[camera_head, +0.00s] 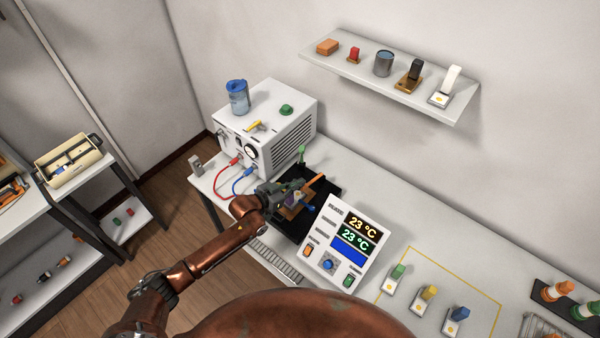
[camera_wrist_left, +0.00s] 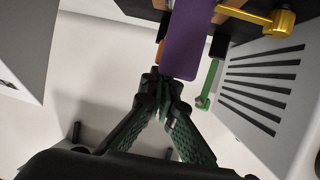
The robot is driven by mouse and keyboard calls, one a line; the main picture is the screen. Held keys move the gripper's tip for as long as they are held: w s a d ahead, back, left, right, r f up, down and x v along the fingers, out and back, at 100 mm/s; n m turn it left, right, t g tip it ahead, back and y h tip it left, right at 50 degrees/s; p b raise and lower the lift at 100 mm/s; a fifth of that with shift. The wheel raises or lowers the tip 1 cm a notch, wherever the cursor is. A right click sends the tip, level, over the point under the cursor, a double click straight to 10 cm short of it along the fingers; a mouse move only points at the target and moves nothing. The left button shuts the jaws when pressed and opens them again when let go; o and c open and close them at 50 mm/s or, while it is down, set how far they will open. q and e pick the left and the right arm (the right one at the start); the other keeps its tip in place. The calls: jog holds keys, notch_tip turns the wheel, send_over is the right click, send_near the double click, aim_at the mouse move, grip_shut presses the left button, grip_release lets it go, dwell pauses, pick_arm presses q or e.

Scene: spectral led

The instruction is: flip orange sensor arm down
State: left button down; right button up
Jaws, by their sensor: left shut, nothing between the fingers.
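The orange sensor arm (camera_head: 316,184) slants up to the right over a black base plate (camera_head: 328,196) on the white bench, beside the white power box. My left gripper (camera_head: 292,187) is just left of it and partly covers the device, so the arm's lower end is hard to make out. In the left wrist view my left gripper (camera_wrist_left: 160,84) is shut and empty. Its tips are close to a purple block (camera_wrist_left: 188,42); whether they touch it I cannot tell. A thin orange edge (camera_wrist_left: 160,54) shows behind the block. My right gripper is not in view.
A green lever (camera_head: 301,154) stands behind the device; it also shows in the wrist view (camera_wrist_left: 208,86). A gold handle (camera_wrist_left: 270,18) is close by. The white box (camera_head: 265,125) with red and blue cables is at the left; a display panel (camera_head: 343,246) stands in front right.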

pick_arm(q)
jog(key=shift+s+a+f, duration=0.1)
jog(key=shift+s+f, duration=0.05)
jog(key=shift+f, duration=0.1)
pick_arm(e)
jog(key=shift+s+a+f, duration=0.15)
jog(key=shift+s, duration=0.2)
pick_arm(q)
jog(key=shift+a+f, duration=0.1)
jog(key=shift+f, duration=0.05)
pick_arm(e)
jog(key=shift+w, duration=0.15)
